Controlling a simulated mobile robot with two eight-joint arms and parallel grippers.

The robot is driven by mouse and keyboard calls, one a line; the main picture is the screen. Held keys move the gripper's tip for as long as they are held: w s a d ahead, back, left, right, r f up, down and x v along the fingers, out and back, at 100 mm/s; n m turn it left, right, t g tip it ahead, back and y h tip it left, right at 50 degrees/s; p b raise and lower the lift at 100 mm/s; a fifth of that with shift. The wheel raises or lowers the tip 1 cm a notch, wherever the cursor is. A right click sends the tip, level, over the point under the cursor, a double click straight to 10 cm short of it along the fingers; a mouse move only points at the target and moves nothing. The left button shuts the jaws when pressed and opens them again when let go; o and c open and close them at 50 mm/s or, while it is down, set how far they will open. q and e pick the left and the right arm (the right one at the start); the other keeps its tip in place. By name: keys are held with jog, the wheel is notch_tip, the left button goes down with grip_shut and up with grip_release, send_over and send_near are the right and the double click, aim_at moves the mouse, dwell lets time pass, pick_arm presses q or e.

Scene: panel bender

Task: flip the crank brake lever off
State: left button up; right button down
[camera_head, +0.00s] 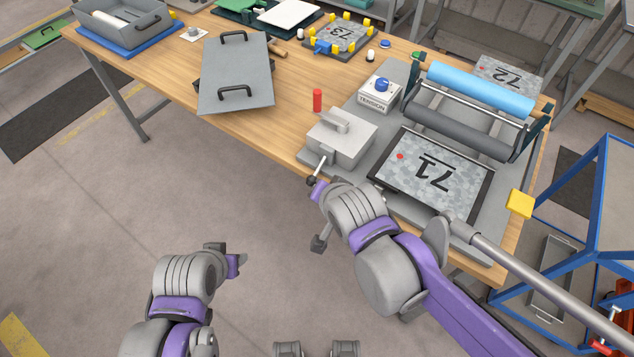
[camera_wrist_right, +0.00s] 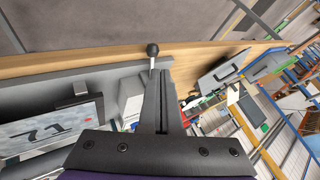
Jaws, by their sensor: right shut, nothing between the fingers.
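The crank box (camera_head: 343,138) is a grey block near the front edge of the bench, with a crank arm on top and an upright red grip (camera_head: 317,100). The brake lever (camera_head: 311,180) is a thin metal rod with a black ball knob, sticking out toward the bench's front edge. In the right wrist view the knob (camera_wrist_right: 152,49) shows just beyond my fingertips. My right gripper (camera_wrist_right: 157,78) is shut and empty, its tips close to the lever rod; I cannot tell whether they touch. My left gripper (camera_head: 240,262) is in front of the bench, away from the lever; its fingers are unclear.
Right of the crank box lies a plate marked 71 (camera_head: 435,172), with blue and dark rollers (camera_head: 482,90) behind it. A TENSION box (camera_head: 380,94) with a blue knob stands behind the crank box. A grey handled panel (camera_head: 236,73) lies left. The floor in front is clear.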

jog(key=shift+s+d+r, duration=0.1)
jog(key=shift+s+r, duration=0.45)
jog(key=shift+s, duration=0.2)
jog(key=shift+s+d+r, duration=0.1)
jog(key=shift+s+r, duration=0.4)
jog(key=shift+s, duration=0.2)
jog(key=s+d+f+n+g+h, duration=0.1)
jog(key=s+d+f+n, duration=0.1)
jog(key=d, duration=0.6)
jog(key=s+d+f+n+g+h, duration=0.1)
jog(key=s+d+f+n, duration=0.2)
jog(key=s+d+f, duration=0.2)
jog(key=s+d, duration=0.2)
jog(key=shift+s+d+f+g+h, duration=0.3)
jog(key=shift+d+h, duration=0.05)
jog(key=shift+h, duration=0.05)
